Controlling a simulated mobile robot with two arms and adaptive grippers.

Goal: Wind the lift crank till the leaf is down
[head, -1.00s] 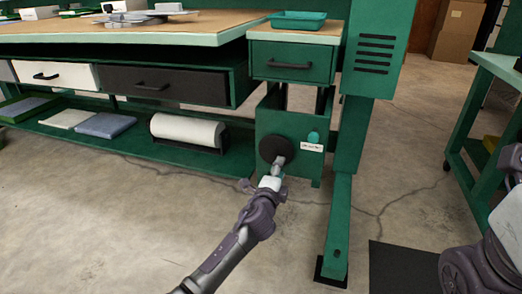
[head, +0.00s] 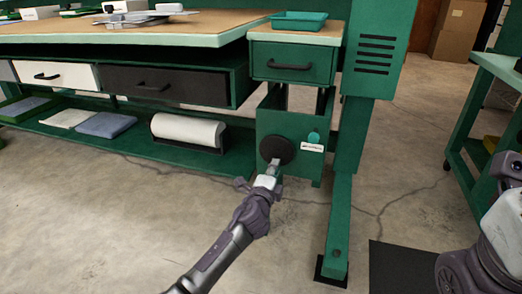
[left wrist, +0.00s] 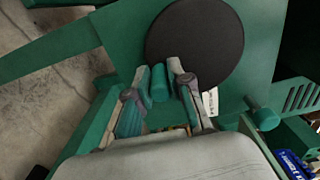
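The lift crank is a dark round disc (head: 277,150) on the front of a green housing (head: 302,172) below a small drawer. It also shows in the left wrist view (left wrist: 197,38). My left gripper (head: 271,172) is at the disc's lower edge. In the left wrist view its fingers (left wrist: 160,80) close on both sides of the teal crank handle (left wrist: 160,84). I cannot tell for certain which board is the leaf; the wood bench top (head: 150,29) has a pale green front edge. My right arm (head: 500,220) shows at the right edge, its gripper out of frame.
A teal knob (head: 314,137) and a white label (head: 312,148) sit right of the disc. A green leg (head: 341,215) stands to the right. A white roll (head: 187,131) lies on the lower shelf. The concrete floor in front is clear.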

